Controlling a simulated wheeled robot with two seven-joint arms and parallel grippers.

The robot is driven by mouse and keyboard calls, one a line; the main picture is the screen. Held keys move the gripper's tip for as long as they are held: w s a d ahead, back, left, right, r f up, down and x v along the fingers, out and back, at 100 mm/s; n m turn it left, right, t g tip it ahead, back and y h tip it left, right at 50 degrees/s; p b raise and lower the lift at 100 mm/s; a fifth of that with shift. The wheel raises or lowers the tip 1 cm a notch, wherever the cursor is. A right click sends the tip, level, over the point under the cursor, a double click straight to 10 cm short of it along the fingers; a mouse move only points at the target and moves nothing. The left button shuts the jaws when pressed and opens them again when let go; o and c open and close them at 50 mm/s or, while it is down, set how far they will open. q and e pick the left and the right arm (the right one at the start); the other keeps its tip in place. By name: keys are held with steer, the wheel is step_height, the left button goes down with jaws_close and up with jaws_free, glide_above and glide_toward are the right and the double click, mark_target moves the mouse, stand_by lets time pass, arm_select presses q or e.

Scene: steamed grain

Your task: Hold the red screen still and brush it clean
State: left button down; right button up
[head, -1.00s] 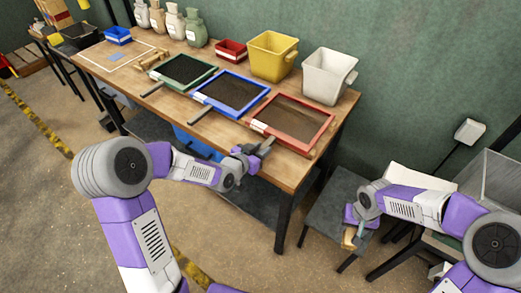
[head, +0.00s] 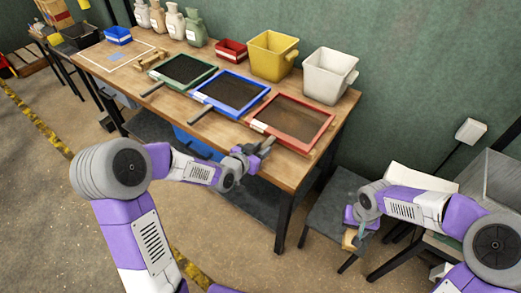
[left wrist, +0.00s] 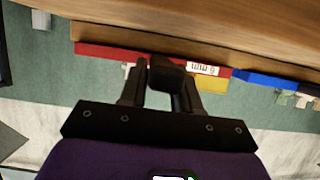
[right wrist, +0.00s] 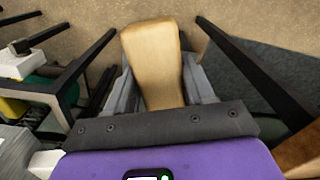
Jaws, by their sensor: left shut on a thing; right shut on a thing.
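The red screen (head: 293,122) lies flat on the wooden bench at its near right end, with brown grainy matter over its mesh. My left gripper (head: 256,155) is at the bench's front edge, shut on the screen's dark handle. In the left wrist view the dark handle end (left wrist: 168,72) sits between the fingers, with the red frame (left wrist: 105,52) behind. My right gripper (head: 352,229) is low to the right of the bench, over a small dark table. It is shut on the brush, whose pale wooden part (right wrist: 155,62) shows in the right wrist view. The bristles are hidden.
A blue screen (head: 230,93) and a green screen (head: 184,70) lie left of the red one. A yellow bin (head: 273,55), a white bin (head: 328,76) and a small red bin (head: 230,50) stand behind. The small dark table (head: 330,205) is beside the bench.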

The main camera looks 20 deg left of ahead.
stand_by(0.3)
arm_select(q)
steer(key=c, duration=0.7)
jaws_free()
steer(key=shift+s, duration=0.1)
